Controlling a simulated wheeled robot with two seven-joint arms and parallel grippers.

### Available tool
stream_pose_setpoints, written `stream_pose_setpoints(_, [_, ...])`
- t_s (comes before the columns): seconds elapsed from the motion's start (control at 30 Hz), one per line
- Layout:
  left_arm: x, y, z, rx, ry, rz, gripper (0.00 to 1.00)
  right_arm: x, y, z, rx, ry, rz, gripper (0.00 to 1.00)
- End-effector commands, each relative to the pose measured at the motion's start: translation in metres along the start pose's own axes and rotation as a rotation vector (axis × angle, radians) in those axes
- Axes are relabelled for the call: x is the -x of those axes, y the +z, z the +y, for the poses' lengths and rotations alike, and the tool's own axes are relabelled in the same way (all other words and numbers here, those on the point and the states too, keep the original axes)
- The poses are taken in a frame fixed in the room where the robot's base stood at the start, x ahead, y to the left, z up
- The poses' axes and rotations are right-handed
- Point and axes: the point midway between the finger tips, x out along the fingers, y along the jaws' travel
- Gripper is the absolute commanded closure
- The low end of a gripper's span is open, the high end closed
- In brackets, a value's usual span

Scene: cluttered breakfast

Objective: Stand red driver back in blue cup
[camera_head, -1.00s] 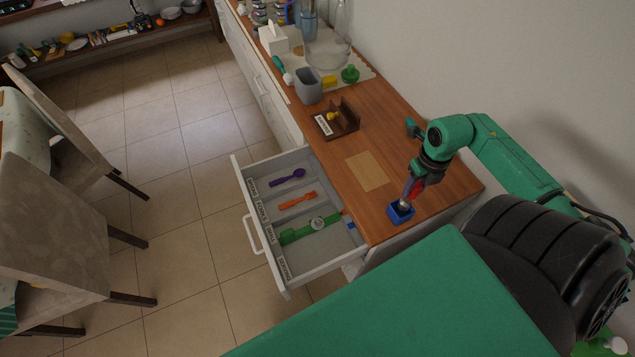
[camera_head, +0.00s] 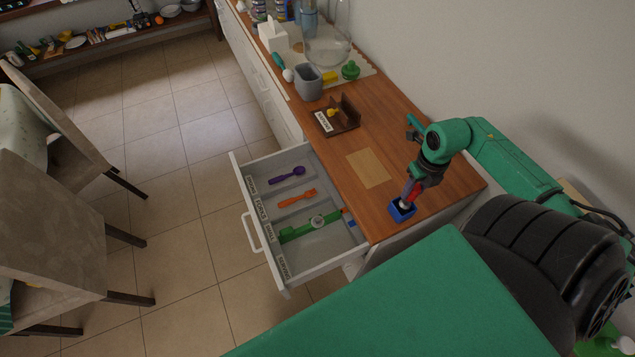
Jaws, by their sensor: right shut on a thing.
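The blue cup (camera_head: 402,212) stands upright near the front end of the wooden counter. The red driver (camera_head: 408,190) is held above it, its lower end at the cup's mouth; I cannot tell how deep it is inside. My right gripper (camera_head: 413,181) is over the cup and shut on the driver. The gripper's fingers partly hide the driver's handle. My left gripper is not in view.
An open drawer (camera_head: 245,215) left of the counter holds a purple spoon (camera_head: 287,175), an orange fork (camera_head: 297,197) and a green tool (camera_head: 309,227). A tan mat (camera_head: 369,168), a small wooden holder (camera_head: 340,122) and a grey cup (camera_head: 308,83) stand farther back.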

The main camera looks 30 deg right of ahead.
Motion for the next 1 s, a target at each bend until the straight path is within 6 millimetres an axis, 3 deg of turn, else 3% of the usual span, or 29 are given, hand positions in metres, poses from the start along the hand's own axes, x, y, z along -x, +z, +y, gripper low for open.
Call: stream_pose_setpoints(1.0, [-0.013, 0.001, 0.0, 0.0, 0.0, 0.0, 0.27, -0.019, 0.0, 0.0, 0.0, 0.0, 0.0, 1.0])
